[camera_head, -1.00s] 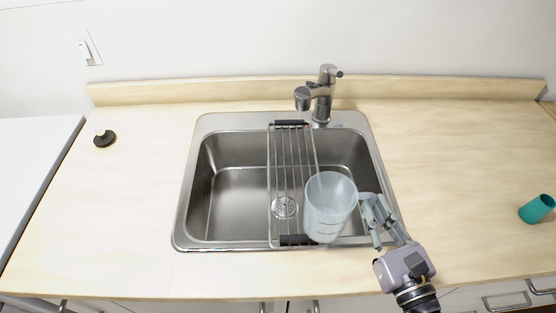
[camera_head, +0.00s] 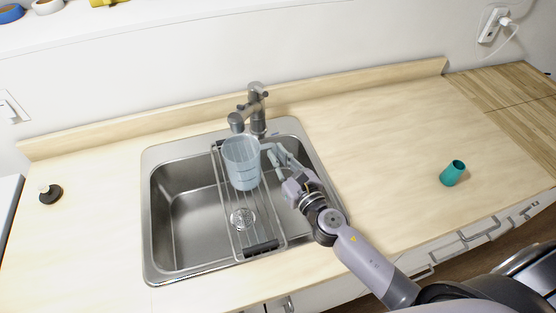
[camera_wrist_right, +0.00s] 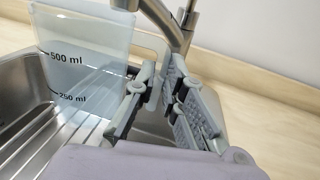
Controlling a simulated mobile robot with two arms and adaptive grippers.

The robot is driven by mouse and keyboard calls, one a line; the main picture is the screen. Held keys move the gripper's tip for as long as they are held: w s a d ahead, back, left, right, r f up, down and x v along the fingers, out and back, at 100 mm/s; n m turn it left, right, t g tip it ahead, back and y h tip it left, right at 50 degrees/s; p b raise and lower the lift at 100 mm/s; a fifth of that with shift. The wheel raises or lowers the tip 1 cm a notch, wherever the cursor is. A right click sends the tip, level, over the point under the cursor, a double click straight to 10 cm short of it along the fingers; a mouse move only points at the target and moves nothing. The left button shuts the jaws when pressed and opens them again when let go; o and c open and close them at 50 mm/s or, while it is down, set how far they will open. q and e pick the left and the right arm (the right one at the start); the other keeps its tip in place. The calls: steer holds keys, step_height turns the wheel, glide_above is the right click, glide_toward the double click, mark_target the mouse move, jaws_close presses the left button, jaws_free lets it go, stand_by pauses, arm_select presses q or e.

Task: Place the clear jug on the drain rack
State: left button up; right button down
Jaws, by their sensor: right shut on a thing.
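The clear jug (camera_head: 241,165) is upright over the far part of the drain rack (camera_head: 243,238) in the head view. The rack lies across the sink, with black grips at its ends. My right gripper (camera_head: 272,150) is at the jug's right side, shut on its handle. In the right wrist view the jug (camera_wrist_right: 85,60) shows 500 ml and 250 ml marks, with the gripper (camera_wrist_right: 160,105) beside it and rack bars below. I cannot tell whether the jug's base touches the bars. My left gripper is out of view.
The faucet (camera_head: 255,110) stands just behind the jug, close to the gripper. The steel sink (camera_head: 185,225) is open on both sides of the rack. A teal cup (camera_head: 452,173) stands on the counter at right. A dark stopper (camera_head: 50,193) lies at left.

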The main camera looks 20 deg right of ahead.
step_height(320, 180, down, 4)
steer(key=b, duration=0.2)
steer(key=shift+w+r+b, duration=0.1)
steer(key=shift+r+b, duration=0.15)
steer(key=shift+b, duration=0.15)
steer(key=shift+f, duration=0.1)
steer(key=c, duration=1.7)
jaws_free()
steer(key=shift+o, duration=0.2)
steer(key=s+d+b, duration=0.2)
steer(key=s+b, duration=0.2)
steer(key=s, duration=0.8)
steer(key=shift+d, duration=0.15)
